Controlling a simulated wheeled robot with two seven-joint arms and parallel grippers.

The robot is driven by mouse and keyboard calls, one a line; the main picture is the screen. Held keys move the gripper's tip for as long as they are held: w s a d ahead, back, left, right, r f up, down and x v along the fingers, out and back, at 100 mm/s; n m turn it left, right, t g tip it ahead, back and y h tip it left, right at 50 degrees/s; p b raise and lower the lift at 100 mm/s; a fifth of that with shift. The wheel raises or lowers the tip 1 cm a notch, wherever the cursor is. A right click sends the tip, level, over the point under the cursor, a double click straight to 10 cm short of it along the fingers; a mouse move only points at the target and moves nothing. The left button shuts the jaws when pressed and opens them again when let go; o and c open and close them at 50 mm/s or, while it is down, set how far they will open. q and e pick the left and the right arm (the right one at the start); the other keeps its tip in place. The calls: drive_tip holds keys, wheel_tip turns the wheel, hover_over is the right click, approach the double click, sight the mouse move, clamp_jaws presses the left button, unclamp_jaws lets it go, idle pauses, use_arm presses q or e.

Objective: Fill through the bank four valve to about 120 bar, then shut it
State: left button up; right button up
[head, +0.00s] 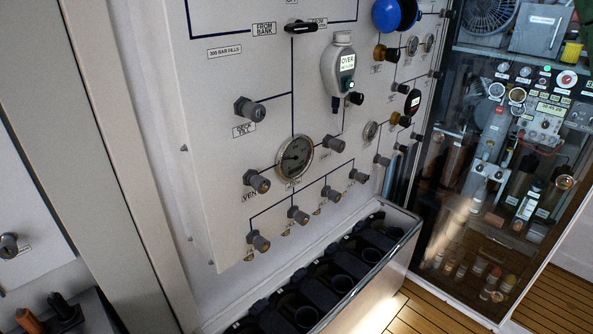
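A white fill panel (222,147) stands in the middle of the head view, seen at a slant. Along its lower part is a row of grey valve knobs: (259,241), a second knob (299,215), a third knob (332,192) and a fourth knob (359,176). Their small labels are too small to read, so I cannot tell which is bank four. A round pressure gauge (295,157) sits above them; its reading is not legible. The vent knob (257,182) is left of the gauge. Neither of my grippers is in view.
A black selector handle (300,27) is at the panel's top. A grey device (338,68) with a small display hangs on the panel. A trough (385,250) with black round holders runs below. A glass-fronted cabinet (500,160) stands right. Wooden floor (440,312) shows bottom right.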

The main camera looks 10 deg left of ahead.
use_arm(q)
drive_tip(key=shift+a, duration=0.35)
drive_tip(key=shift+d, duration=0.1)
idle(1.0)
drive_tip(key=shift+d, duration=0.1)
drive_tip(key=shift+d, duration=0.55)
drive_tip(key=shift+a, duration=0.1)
